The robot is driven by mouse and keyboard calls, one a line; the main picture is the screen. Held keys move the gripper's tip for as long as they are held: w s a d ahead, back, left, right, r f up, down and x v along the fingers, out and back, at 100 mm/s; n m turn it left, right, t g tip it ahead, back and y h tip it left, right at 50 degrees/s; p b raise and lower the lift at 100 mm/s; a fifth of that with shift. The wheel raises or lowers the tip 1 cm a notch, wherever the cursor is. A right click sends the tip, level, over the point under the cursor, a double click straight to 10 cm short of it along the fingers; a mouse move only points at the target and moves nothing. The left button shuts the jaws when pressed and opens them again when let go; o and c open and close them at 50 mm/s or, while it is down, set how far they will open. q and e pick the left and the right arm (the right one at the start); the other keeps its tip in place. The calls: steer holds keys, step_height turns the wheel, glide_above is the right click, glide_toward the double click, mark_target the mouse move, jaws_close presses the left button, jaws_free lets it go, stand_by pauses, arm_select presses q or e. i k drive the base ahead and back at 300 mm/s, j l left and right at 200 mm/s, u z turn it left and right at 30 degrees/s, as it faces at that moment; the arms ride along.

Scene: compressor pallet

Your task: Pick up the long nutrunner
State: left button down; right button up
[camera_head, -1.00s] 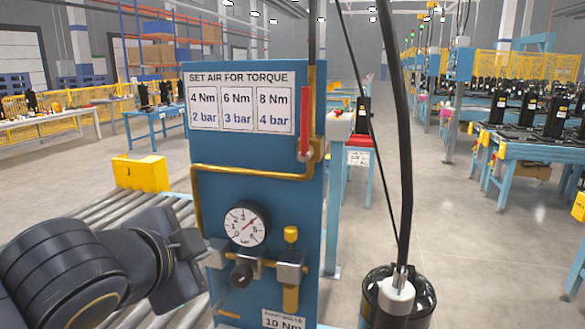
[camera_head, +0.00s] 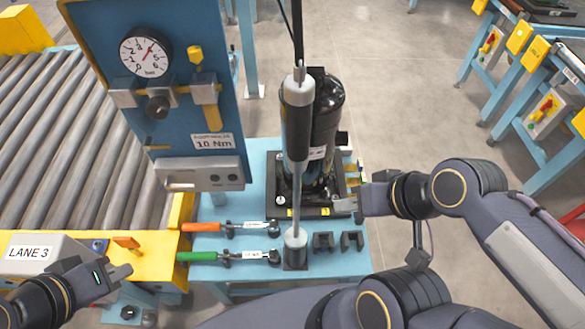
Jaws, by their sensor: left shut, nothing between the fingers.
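The long nutrunner (camera_head: 298,120) hangs upright from a black cable, with a dark body and a long thin grey shaft. Its lower end is at a small dark block with a grey top (camera_head: 295,247) on the blue table. My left gripper (camera_head: 122,272) is at the lower left, shut and empty, beside the yellow table edge and well apart from the nutrunner. My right gripper (camera_head: 347,205) is to the right of the shaft, close to the compressor base; its fingertips are small and their opening is unclear. The nutrunner partly hides the black compressor (camera_head: 325,115).
Orange-handled (camera_head: 202,227) and green-handled (camera_head: 198,256) wrenches lie left of the block. Black brackets (camera_head: 322,241) stand right of it. The blue gauge panel (camera_head: 105,25) rises at left beside the roller conveyor (camera_head: 60,150). A LANE 3 box (camera_head: 40,252) is at lower left.

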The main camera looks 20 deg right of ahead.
mark_target(299, 87)
steer(key=k+j+u, duration=0.15)
steer(key=j+u, duration=0.35)
steer(key=j, duration=0.15)
steer(key=j+u, duration=0.45)
steer(key=j, duration=0.25)
steer(key=k, duration=0.05)
